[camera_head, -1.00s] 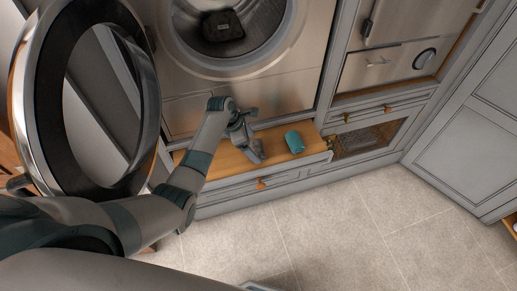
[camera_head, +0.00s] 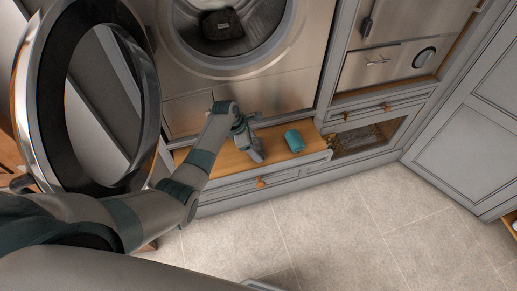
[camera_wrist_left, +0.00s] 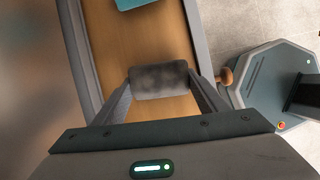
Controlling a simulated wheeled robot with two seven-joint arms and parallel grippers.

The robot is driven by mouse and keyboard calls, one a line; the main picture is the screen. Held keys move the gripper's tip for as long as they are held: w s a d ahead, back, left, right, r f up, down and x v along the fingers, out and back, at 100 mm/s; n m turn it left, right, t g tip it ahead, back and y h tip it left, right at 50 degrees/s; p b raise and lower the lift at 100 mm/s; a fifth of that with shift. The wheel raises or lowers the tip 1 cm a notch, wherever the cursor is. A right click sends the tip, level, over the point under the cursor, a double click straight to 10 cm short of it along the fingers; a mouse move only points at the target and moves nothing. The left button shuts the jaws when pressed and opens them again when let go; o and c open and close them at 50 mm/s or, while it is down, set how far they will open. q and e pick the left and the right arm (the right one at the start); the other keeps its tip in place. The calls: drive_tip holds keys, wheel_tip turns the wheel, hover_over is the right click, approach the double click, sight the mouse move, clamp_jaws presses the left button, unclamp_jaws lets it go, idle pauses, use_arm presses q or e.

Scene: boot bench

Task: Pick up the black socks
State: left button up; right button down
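The black socks (camera_wrist_left: 158,81) show in the left wrist view as a dark grey, fuzzy roll between the fingertips. My left gripper (camera_wrist_left: 160,85) has one finger against each side of the roll, with no gap visible. I cannot tell whether the roll still touches the board. My right gripper is in neither view.
A teal roll (camera_head: 294,140) lies on the drawer board to the right of the gripper. A dark item (camera_head: 222,24) sits inside the open washing machine drum. The round washer door (camera_head: 150,75) stands open at left, close to my arm. The tiled floor (camera_head: 310,235) in front is clear.

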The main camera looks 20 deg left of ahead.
sight(260, 146)
use_arm(q)
drive_tip(key=shift+r, duration=0.15)
drive_tip(key=shift+r, duration=0.5)
drive_tip(key=r, duration=0.1)
drive_tip(key=r+b, duration=0.1)
drive_tip(key=r, duration=0.1)
drive_tip(key=shift+s+d, duration=0.15)
drive_tip(key=shift+d, duration=0.15)
drive_tip(key=s+d+r+b, duration=0.2)
drive_tip(key=s+d+r, duration=0.4)
drive_tip(key=s+d, duration=0.1)
drive_tip(key=shift+d+r+b, duration=0.35)
drive_tip(key=shift+d+r, duration=0.05)
drive_tip(key=shift+d, duration=0.3)
